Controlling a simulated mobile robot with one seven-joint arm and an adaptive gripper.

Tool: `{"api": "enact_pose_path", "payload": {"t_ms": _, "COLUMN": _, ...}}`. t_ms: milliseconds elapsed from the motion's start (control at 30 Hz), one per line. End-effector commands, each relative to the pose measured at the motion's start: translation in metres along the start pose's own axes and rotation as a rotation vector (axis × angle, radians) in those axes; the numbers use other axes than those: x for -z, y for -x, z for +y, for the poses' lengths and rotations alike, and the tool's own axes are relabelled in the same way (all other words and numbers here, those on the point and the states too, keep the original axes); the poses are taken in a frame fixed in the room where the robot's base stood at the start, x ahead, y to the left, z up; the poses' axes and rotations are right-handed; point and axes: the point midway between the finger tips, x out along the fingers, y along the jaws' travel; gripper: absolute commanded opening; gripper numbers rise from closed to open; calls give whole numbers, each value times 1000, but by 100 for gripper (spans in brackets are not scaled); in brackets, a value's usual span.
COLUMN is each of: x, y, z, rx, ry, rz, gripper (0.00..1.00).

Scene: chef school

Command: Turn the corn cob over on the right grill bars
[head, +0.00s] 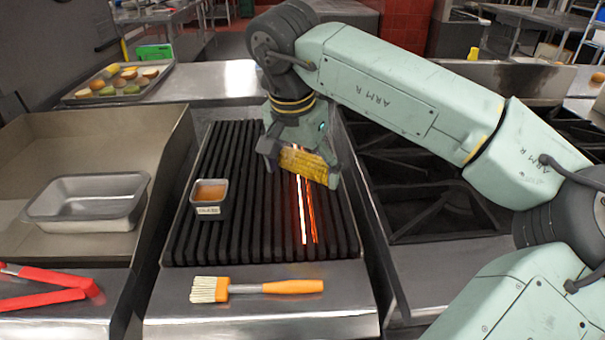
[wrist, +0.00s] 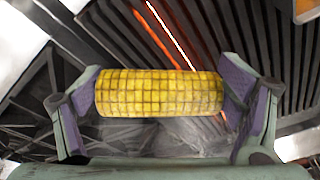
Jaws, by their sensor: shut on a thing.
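The corn cob (head: 305,164) is yellow with some browned kernels. My gripper (head: 303,168) is shut on it, one finger at each end, over the right part of the black grill bars (head: 240,240). In the wrist view the cob (wrist: 160,93) lies crosswise between the purple-padded fingers of my gripper (wrist: 162,95). The bars (wrist: 215,35) show beyond it, with glowing orange strips. I cannot tell whether the cob touches the bars.
A small sauce tin (head: 209,198) stands on the left bars. A brush (head: 255,288) lies on the front ledge. An empty metal pan (head: 87,203) and red tongs (head: 48,284) are at left. A tray of vegetables (head: 118,82) is behind. Burner grates (head: 430,190) lie right of the grill.

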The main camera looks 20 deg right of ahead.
Motion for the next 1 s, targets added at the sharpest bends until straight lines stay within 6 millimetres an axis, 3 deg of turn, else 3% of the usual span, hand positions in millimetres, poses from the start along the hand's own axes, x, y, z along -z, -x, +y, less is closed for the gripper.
{"api": "enact_pose_path", "payload": {"t_ms": 67, "x": -1, "y": -12, "z": 1, "rx": 12, "ry": 48, "rz": 76, "gripper": 56}}
{"api": "enact_pose_path", "payload": {"t_ms": 333, "x": 1, "y": -16, "z": 0, "rx": 58, "ry": 215, "rz": 326, "gripper": 56}}
{"api": "enact_pose_path", "payload": {"t_ms": 1000, "x": 13, "y": -26, "z": -2, "rx": 318, "ry": 448, "rz": 760, "gripper": 56}}
